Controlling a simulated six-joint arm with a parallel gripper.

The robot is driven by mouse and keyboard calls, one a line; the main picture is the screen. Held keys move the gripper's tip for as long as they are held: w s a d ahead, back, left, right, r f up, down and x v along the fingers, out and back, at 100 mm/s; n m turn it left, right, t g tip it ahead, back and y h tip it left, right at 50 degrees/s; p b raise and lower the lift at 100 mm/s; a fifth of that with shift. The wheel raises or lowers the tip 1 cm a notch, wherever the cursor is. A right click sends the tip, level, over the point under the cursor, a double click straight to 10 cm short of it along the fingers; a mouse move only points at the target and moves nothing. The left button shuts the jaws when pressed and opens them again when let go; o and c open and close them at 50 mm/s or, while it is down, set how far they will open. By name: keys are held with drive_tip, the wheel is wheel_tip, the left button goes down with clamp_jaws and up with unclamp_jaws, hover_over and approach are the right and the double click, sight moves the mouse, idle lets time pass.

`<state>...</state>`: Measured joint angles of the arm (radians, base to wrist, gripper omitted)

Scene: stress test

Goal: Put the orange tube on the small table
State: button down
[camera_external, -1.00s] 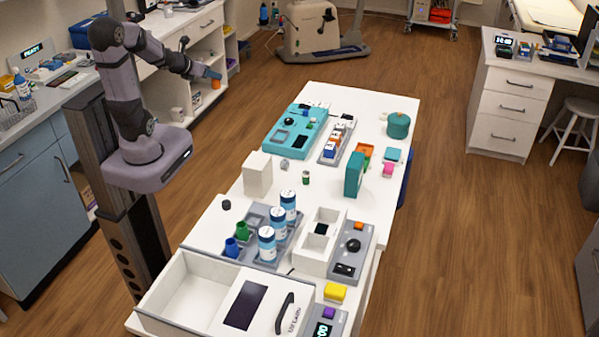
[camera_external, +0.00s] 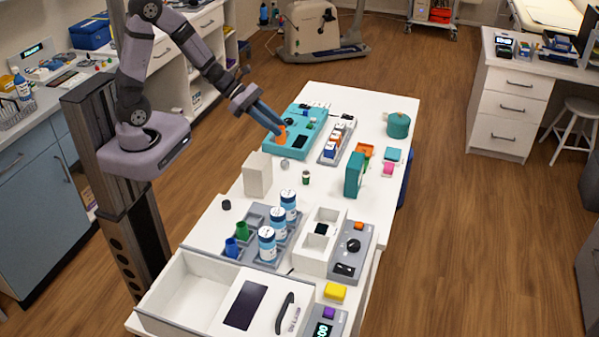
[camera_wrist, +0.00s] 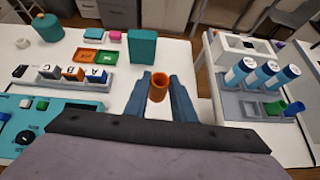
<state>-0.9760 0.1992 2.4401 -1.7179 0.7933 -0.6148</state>
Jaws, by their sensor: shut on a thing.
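The orange tube (camera_external: 280,134) is held between the blue fingers of my gripper (camera_external: 275,126). In the external view it is over the left edge of the long white table, beside the teal panel. In the wrist view the tube (camera_wrist: 157,87) stands between the two fingertips (camera_wrist: 158,90), with its open round end showing. My gripper is shut on it. The white table (camera_external: 325,190) lies below; I cannot tell the exact gap between tube and tabletop.
The teal panel (camera_external: 312,127) and a grey rack of small blocks (camera_external: 337,139) are close by. A white box (camera_external: 257,174), an upright teal box (camera_external: 354,174) and a small green can (camera_external: 306,178) stand nearer the middle.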

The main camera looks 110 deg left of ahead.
drive_tip(key=w+d+m+g+h+p, duration=0.1)
drive_tip(key=d+m+h, duration=0.3)
drive_tip(key=d, duration=0.9)
drive_tip(key=w+d+f+m+g+h+p, duration=0.1)
drive_tip(key=d+m+g+h, duration=0.3)
drive_tip(key=d, duration=0.9)
drive_tip(key=m, duration=0.2)
drive_tip(key=shift+w+d+f+m+h+p, duration=0.25)
drive_tip(key=shift+w+f+m+h+p, duration=0.05)
drive_tip(key=shift+w+p, duration=0.1)
drive_tip(key=shift+f, duration=0.1)
drive_tip(key=shift+f+b, duration=2.9)
drive_tip(key=shift+f, duration=0.35)
drive_tip(key=shift+f, duration=0.25)
drive_tip(key=c, duration=1.4)
unclamp_jaws()
